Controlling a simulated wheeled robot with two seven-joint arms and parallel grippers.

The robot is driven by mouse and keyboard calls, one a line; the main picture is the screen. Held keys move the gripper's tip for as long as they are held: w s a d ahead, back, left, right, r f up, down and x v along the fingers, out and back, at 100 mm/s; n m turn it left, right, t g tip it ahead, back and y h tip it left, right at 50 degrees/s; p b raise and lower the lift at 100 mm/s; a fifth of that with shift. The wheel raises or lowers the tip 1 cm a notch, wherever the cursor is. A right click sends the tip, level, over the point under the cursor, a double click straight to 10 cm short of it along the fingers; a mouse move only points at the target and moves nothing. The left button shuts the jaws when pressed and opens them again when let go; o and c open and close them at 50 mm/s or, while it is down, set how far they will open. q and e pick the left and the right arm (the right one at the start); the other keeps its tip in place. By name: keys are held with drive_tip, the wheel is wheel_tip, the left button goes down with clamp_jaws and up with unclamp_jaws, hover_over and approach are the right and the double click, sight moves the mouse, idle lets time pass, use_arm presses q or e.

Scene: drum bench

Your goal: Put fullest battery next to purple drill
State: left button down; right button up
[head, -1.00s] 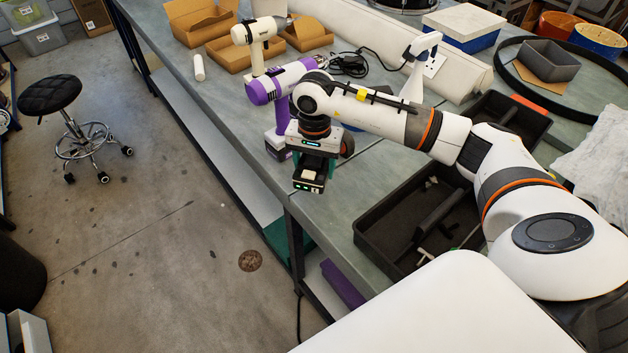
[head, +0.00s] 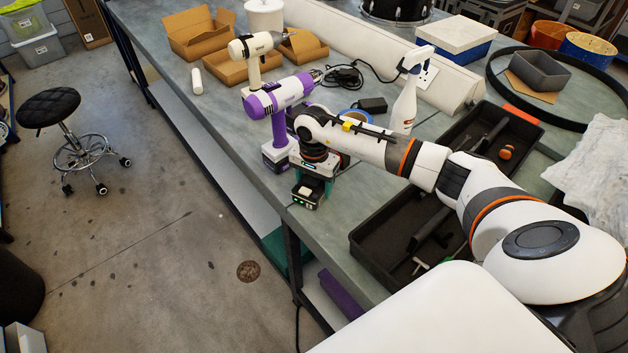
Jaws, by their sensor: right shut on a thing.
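The purple and white drill (head: 283,99) stands upright on the bench, its base (head: 281,156) near the front edge. My right gripper (head: 314,182) points down just right of that base. It is shut on a dark battery (head: 308,196), which shows small green lights on its front face and a pale top part. The battery is at the bench's front edge, close to the drill base. I cannot tell whether its underside touches the bench. My left gripper is not in view.
A cream drill (head: 250,57) stands behind the purple one, near open cardboard boxes (head: 199,33). A black divided tray (head: 375,238) is at the right.

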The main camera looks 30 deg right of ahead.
drive_tip(key=o, duration=1.1)
drive_tip(key=shift+o, duration=0.2)
drive_tip(key=shift+r, duration=0.35)
wheel_tip(320, 180, up, 12)
drive_tip(key=b, duration=0.3)
drive_tip(key=shift+f, duration=0.25)
